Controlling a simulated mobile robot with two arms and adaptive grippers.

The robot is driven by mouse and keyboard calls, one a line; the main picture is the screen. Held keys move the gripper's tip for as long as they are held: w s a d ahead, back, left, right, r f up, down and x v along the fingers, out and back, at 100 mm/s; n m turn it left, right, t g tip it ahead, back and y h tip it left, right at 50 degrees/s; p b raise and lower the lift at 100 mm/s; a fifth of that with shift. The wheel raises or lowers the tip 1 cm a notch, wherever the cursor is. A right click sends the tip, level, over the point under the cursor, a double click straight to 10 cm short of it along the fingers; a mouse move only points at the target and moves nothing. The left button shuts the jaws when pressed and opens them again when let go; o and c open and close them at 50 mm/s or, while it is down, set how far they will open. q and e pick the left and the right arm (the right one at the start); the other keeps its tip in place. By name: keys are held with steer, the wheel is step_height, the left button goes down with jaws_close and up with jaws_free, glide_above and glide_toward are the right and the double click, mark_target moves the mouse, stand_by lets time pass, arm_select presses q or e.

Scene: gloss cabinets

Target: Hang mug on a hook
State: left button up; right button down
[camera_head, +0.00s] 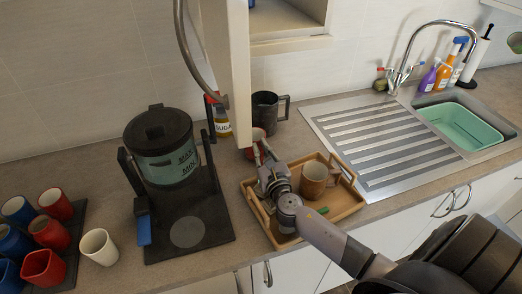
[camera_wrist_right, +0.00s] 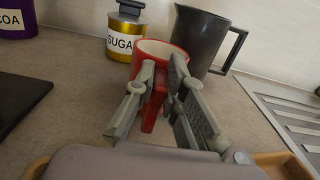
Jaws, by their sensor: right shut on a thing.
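A red mug with a pale inside (camera_wrist_right: 152,52) stands upright in the right wrist view. In the head view only part of the red mug (camera_head: 257,135) shows beside the cabinet door. My right gripper (camera_wrist_right: 158,88) is shut on the red part facing it, which looks like the mug's handle. In the head view the right gripper (camera_head: 259,158) reaches over the tray's back left corner. Whether the mug touches the counter is hard to tell. No hook shows clearly in either view. My left gripper is out of view.
A wooden tray (camera_head: 349,205) holds a brown mug (camera_head: 314,181). A dark jug (camera_head: 266,104) and sugar tin (camera_wrist_right: 125,40) stand behind the red mug. An open cabinet door (camera_head: 239,70) hangs close by. A coffee maker (camera_head: 163,145) and several cups (camera_head: 55,205) stand left.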

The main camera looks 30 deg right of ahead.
steer(key=shift+f, duration=0.1)
steer(key=c, duration=1.7)
jaws_free()
steer(key=shift+o, duration=0.2)
